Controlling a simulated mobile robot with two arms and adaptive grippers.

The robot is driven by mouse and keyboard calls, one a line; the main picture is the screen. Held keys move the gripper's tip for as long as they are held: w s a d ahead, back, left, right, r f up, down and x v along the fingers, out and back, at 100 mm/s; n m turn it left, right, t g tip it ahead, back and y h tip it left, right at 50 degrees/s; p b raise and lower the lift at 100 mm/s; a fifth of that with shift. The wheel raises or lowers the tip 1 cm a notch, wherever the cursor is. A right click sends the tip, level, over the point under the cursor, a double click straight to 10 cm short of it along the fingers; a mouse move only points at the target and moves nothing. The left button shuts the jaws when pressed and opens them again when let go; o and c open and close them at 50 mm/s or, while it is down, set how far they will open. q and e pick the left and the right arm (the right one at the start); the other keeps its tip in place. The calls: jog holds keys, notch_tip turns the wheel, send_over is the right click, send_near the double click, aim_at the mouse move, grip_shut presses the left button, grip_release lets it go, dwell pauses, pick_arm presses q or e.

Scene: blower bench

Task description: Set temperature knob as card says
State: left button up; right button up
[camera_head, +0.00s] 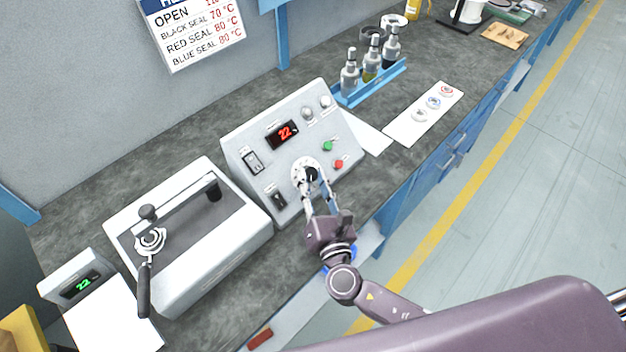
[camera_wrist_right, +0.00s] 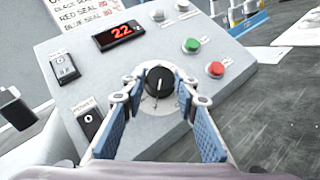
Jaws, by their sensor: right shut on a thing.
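The black temperature knob (camera_wrist_right: 159,80) sits on a round white dial on the front of the sloped control box. Its white pointer line faces roughly up in the right wrist view. My right gripper (camera_head: 311,180) is at the dial, with its fingertips on both sides of the knob, shut on it. The card (camera_head: 195,30) on the wall reads OPEN, black seal 70 °C, red seal 80 °C, blue seal 80 °C; its top is cut off. The red display (camera_head: 282,133) shows 22. My left gripper is out of view.
Green (camera_head: 327,146) and red (camera_head: 339,163) buttons sit close right of the dial. A lever press (camera_head: 215,250) stands at left. A blue rack (camera_head: 372,85) with bottles and a white strip with seals (camera_head: 423,115) lie at right.

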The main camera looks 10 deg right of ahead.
jog(key=m+h+p, duration=0.1)
jog(key=m+g+h, duration=0.1)
jog(key=m+h+p, duration=0.1)
jog(key=m, duration=0.1)
jog(key=shift+a+r+g+p, duration=0.25)
jog(key=shift+r+g+p, duration=0.05)
jog(key=shift+p, duration=0.05)
jog(key=shift+a+m+g+h+p, duration=0.15)
jog(key=shift+m+g+h+p, duration=0.9)
jog(key=shift+m, duration=0.75)
jog(key=shift+h, duration=0.25)
jog(key=o, duration=1.2)
jog(key=shift+c, duration=0.2)
